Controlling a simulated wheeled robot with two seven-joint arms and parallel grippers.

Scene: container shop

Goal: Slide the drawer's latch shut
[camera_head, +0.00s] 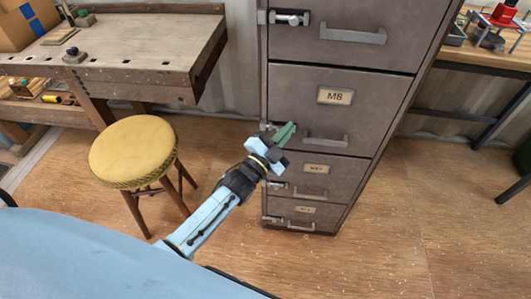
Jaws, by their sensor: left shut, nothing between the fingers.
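A tall grey-brown filing cabinet (290,95) stands in the middle of the head view. Its drawer fronts look flush, and the second drawer from the top carries a label "M8" (335,96) and a handle (325,139). Small latches sit on the cabinet's left edge; the top one (290,18) shows clearly. The M8 drawer's latch (268,126) is partly hidden behind my left gripper. My left gripper (289,130) has green fingertips, shut and empty, beside that latch and left of the handle. Whether it touches the latch I cannot tell. My right gripper is not in view.
A round yellow stool (133,150) stands left of my left arm. A workbench (130,50) with a cardboard box (28,22) is at the upper left. Another bench (490,55) stands right of the cabinet. The wooden floor (390,230) at right is clear.

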